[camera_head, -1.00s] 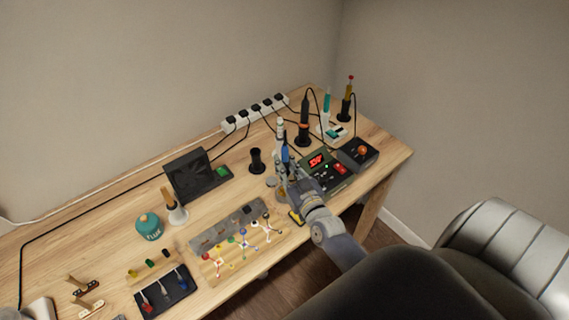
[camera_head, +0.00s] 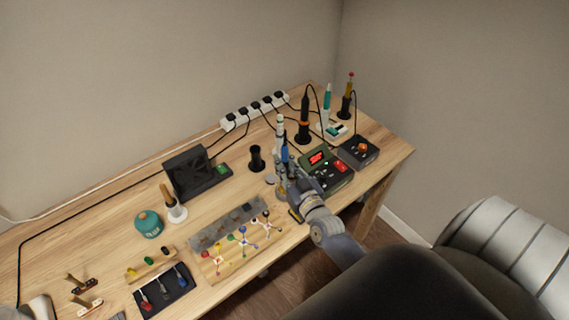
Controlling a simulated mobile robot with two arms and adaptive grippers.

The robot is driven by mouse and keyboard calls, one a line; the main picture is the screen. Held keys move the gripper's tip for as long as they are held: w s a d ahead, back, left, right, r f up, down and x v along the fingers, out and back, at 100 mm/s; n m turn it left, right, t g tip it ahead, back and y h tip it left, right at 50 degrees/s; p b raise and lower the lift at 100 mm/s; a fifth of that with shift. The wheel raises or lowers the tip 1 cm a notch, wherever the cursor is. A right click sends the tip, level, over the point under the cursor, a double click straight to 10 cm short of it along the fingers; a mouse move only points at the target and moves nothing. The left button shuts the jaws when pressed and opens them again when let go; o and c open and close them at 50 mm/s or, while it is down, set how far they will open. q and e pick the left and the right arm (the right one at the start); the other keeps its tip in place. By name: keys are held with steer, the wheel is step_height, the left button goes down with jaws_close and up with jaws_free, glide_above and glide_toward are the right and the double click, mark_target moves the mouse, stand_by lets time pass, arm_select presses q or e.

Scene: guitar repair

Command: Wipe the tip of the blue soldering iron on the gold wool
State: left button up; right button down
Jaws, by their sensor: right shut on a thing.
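The blue soldering iron (camera_head: 285,153) is upright in my right gripper (camera_head: 282,173), with its blue handle showing above the fingers. My right gripper is shut on it, over the right part of the bench and left of the soldering station with the red display. The iron's tip is hidden behind the gripper. I cannot make out the gold wool; the gripper covers that patch of table. A small round grey piece (camera_head: 270,180) lies just left of the fingers. My left gripper is not in view.
The station (camera_head: 325,167) is close on the right, with a dark control box (camera_head: 358,151) beyond it. An empty black holder (camera_head: 256,158) stands left of the gripper. Other irons stand behind. A parts board (camera_head: 235,250) and a teal flux pot (camera_head: 148,224) are left.

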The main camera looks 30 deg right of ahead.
steer(key=shift+f, duration=0.15)
steer(key=shift+a+p, duration=0.4)
steer(key=shift+a, duration=0.25)
stand_by(0.4)
steer(key=shift+d, duration=0.2)
steer(key=shift+d, duration=0.3)
steer(key=shift+d, duration=0.7)
steer(key=shift+a, duration=0.2)
steer(key=shift+a+p, duration=0.25)
steer(key=shift+p, duration=0.1)
steer(key=shift+a, duration=0.5)
